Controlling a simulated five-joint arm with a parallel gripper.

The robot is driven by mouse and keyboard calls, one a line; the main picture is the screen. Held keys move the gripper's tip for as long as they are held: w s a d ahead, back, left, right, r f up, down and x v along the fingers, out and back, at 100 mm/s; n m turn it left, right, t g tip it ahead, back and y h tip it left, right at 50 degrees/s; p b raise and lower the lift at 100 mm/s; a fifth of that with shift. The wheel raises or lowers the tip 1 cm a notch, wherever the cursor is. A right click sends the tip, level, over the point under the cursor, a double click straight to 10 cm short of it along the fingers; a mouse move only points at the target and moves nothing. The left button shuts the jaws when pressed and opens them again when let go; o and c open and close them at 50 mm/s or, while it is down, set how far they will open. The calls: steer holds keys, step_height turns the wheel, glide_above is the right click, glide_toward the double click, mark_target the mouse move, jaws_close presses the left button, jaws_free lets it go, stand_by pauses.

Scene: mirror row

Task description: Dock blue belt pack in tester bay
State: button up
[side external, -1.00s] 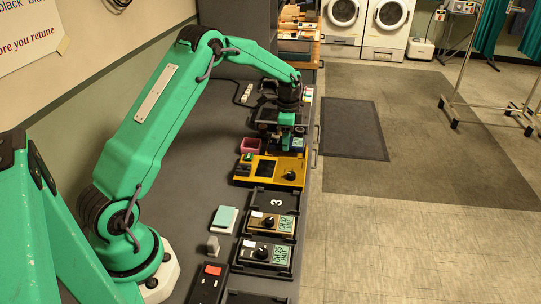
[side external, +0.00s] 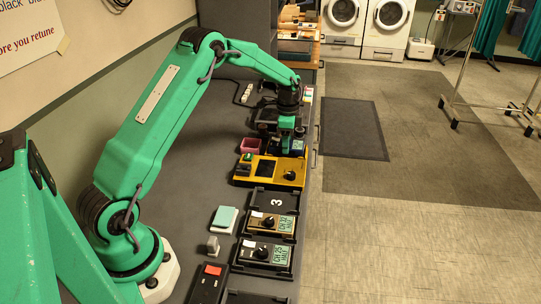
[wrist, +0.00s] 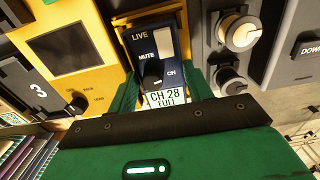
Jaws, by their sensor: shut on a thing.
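The blue belt pack (wrist: 155,50) reads LIVE, MUTE, CH and CH 28 FULL in the wrist view. My gripper (wrist: 155,95) is shut on it, with green fingers at both sides of its labelled end. In the side view my gripper (side external: 288,145) is low at the far end of the yellow tester (side external: 247,171), and a little of the pack shows beside it. In the wrist view yellow tester body (wrist: 100,65) borders the pack on the left and at the top. I cannot tell whether the pack is in the bay or just above it.
Two other packs, CH 32 (side external: 270,224) and CH 25 (side external: 265,252), sit in black cradles nearer the camera, by a holder marked 3 (side external: 277,201). A grey unit with knobs (wrist: 232,55) is close right of the pack.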

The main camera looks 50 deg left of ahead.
steer(key=shift+f, duration=0.6)
stand_by(0.5)
steer(key=o, duration=1.2)
steer(key=shift+c, duration=0.2)
steer(key=shift+s+d+r, duration=0.1)
steer(key=shift+r, duration=0.05)
steer(key=shift+r, duration=3.8)
steer(key=shift+r, duration=0.1)
